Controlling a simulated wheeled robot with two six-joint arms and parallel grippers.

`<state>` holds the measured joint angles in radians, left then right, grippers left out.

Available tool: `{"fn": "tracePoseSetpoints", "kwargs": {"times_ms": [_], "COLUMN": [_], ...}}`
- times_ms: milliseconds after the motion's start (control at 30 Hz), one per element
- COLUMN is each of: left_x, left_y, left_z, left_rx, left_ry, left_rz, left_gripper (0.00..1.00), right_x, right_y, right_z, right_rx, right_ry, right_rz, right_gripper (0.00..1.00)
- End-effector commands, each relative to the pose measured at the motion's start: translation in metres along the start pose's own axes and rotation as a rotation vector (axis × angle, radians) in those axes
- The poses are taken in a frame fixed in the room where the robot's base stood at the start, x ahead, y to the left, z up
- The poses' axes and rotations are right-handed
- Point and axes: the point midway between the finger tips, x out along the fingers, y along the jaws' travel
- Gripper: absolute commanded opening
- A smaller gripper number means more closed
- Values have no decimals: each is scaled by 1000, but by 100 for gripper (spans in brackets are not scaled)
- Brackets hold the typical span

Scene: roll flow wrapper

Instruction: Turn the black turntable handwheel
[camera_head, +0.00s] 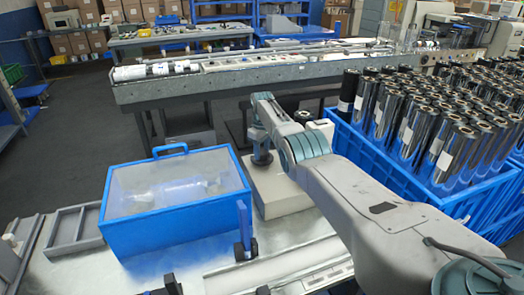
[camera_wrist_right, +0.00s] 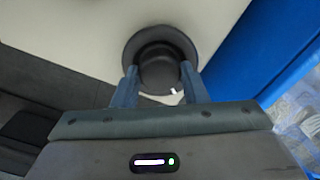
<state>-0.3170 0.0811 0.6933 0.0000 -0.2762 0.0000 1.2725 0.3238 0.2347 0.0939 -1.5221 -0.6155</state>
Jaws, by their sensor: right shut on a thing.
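The black handwheel (camera_wrist_right: 160,62) is a round dark disc with a raised hub in the right wrist view. It sits on a pale surface, and a small white mark shows near its lower edge. The two fingers of my right gripper (camera_wrist_right: 160,88) reach down on either side of the hub and are shut on it. In the head view my right arm reaches in from the lower right, and its gripper (camera_head: 262,158) points down above a cream box (camera_head: 285,203). The gripper largely hides the handwheel there. My left gripper is not in view.
A blue-framed clear cover (camera_head: 175,200) with a handle stands left of the cream box. A blue crate (camera_head: 375,160) of dark shiny rolls (camera_head: 440,125) stands close on the right. A long conveyor (camera_head: 235,75) runs behind.

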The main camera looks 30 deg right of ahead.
Motion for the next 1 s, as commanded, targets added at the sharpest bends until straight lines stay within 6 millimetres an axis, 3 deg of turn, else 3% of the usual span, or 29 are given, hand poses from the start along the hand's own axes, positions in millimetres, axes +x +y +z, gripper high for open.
{"fn": "tracePoseSetpoints", "kwargs": {"times_ms": [333, 367, 467, 767, 1000], "left_x": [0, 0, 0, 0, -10], "left_y": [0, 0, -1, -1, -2], "left_z": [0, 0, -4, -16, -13], "left_rx": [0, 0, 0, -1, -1], "left_ry": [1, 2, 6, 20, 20], "left_rz": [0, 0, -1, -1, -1], "left_gripper": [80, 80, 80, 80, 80], "right_x": [0, 0, 0, -2, -33], "right_y": [0, 0, 0, 0, 1], "right_z": [0, 0, 0, 0, 0], "right_rx": [-2, -2, -2, -1, -2], "right_ry": [0, 0, 0, 1, 3], "right_rz": [0, 0, 0, 1, 2], "right_gripper": [16, 41, 61, 61, 61]}}
